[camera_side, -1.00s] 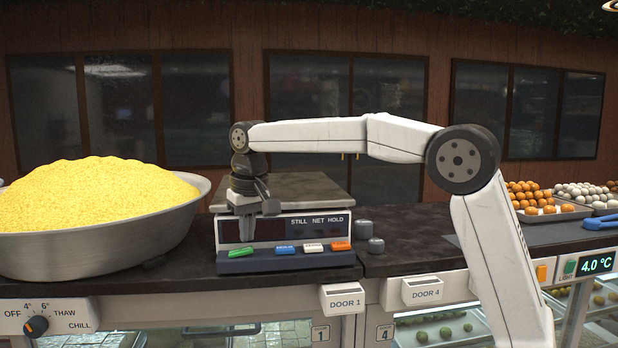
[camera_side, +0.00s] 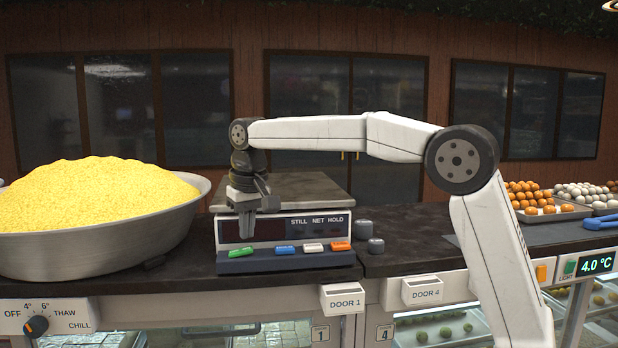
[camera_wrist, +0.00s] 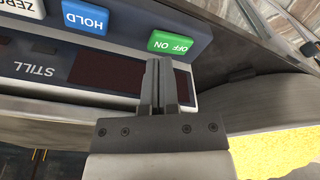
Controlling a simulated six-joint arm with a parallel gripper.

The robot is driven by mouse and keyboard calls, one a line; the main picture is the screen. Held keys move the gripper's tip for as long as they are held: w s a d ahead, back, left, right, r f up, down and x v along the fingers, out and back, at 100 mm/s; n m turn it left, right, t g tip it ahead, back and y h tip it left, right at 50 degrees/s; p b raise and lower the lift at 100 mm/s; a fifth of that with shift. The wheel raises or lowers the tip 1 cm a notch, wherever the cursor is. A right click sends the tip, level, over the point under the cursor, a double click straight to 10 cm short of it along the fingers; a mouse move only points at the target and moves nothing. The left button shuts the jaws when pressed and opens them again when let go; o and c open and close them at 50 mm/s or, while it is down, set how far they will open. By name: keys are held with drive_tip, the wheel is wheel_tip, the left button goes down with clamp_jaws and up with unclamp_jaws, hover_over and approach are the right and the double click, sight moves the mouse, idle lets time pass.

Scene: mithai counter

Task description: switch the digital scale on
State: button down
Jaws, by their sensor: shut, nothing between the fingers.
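The digital scale (camera_side: 296,262) stands at the counter's front edge, its flat pan (camera_side: 310,190) behind the console. Its display (camera_side: 272,230) is dark with no lit digits visible; my gripper hides part of it. The green button (camera_side: 241,253) at the console's left end reads ON OFF, upside down, in the wrist view (camera_wrist: 174,43). My gripper (camera_side: 245,236) is shut and empty, pointing down just above and behind the green button. In the wrist view its fingertips (camera_wrist: 160,62) overlap the button's near edge; a gap seems to remain, but contact is hard to judge.
A blue HOLD button (camera_side: 285,250), a white button (camera_side: 313,247) and an orange button (camera_side: 340,246) sit to the right. A large metal bowl (camera_side: 110,245) of yellow grains stands close on the left. Small grey weights (camera_side: 376,245) stand right of the scale.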

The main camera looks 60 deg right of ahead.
sight(248, 248)
drive_tip(key=shift+r, duration=2.9)
drive_tip(key=a+f+n+t+y, duration=0.1)
drive_tip(key=a+f, duration=0.1)
drive_tip(key=f, duration=0.2)
drive_tip(key=s+a+f+n+t+y, duration=0.1)
drive_tip(key=a+f, duration=0.1)
drive_tip(key=f, duration=0.3)
drive_tip(key=a+f+n+t+y, duration=0.1)
drive_tip(key=a+f, duration=0.2)
drive_tip(key=f, duration=0.2)
drive_tip(key=shift+s+f, duration=0.2)
drive_tip(key=shift+s, duration=0.15)
drive_tip(key=s+d+f+g+h, duration=0.1)
drive_tip(key=s+d+f, duration=0.2)
drive_tip(key=s+f, duration=0.5)
drive_tip(key=s+d+f+g+h, duration=0.1)
drive_tip(key=s+d+f, duration=0.2)
drive_tip(key=s+f, duration=0.6)
drive_tip(key=shift+s+d+f+h, duration=0.15)
drive_tip(key=shift+s+f+h, duration=0.15)
drive_tip(key=shift+s, duration=0.85)
drive_tip(key=shift+w+r, duration=0.1)
